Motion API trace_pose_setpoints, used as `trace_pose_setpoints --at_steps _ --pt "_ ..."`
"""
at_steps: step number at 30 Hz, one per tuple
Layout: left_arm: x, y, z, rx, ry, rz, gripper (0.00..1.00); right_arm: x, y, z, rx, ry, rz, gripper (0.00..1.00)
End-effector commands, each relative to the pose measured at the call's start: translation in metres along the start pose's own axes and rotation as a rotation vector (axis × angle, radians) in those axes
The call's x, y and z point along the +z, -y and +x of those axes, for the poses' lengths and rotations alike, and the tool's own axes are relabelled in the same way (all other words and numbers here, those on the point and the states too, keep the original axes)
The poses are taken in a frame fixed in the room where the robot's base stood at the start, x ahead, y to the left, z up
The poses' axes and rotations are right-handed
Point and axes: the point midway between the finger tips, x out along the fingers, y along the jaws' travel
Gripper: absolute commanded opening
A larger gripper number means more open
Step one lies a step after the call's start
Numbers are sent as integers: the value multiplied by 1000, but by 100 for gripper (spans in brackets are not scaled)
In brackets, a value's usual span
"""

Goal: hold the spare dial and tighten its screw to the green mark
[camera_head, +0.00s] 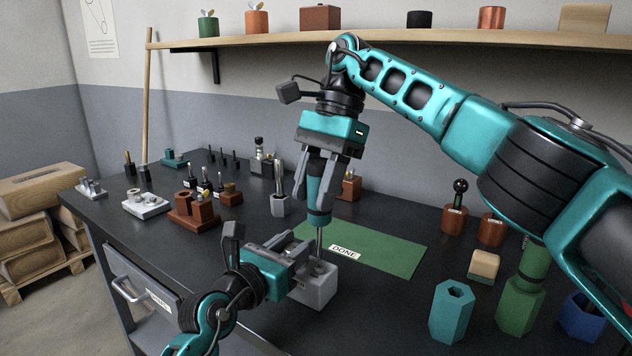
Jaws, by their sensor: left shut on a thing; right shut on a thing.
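The spare dial appears to be the light grey block (317,290) with a round top piece, near the middle of the dark bench. My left gripper (300,262) is shut on it from the left. My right gripper (318,190) is above, shut on a teal screwdriver (320,219) with a dark band and a metal shaft. The screwdriver stands near upright and its shaft comes down to the top of the grey block. The screw is hidden at the shaft's tip. I cannot make out a green mark on the dial.
A green mat labelled DONE (396,250) lies behind and right of the block, with bare room on it. Teal, green and blue holders (452,308) stand at the front right. Small parts and brown blocks (193,212) fill the back left. A shelf (400,38) runs above.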

Motion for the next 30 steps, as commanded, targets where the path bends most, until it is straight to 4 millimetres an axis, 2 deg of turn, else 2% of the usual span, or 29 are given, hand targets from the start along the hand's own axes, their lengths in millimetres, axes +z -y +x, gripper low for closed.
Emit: trace_pose_setpoints --at_steps 20,30 --pt "1 0 0 0 2 0 0 -6 0 12 -10 -1 21 0" --pt "1 0 0 0 2 0 0 -6 2 12 -126 -1 293 0"
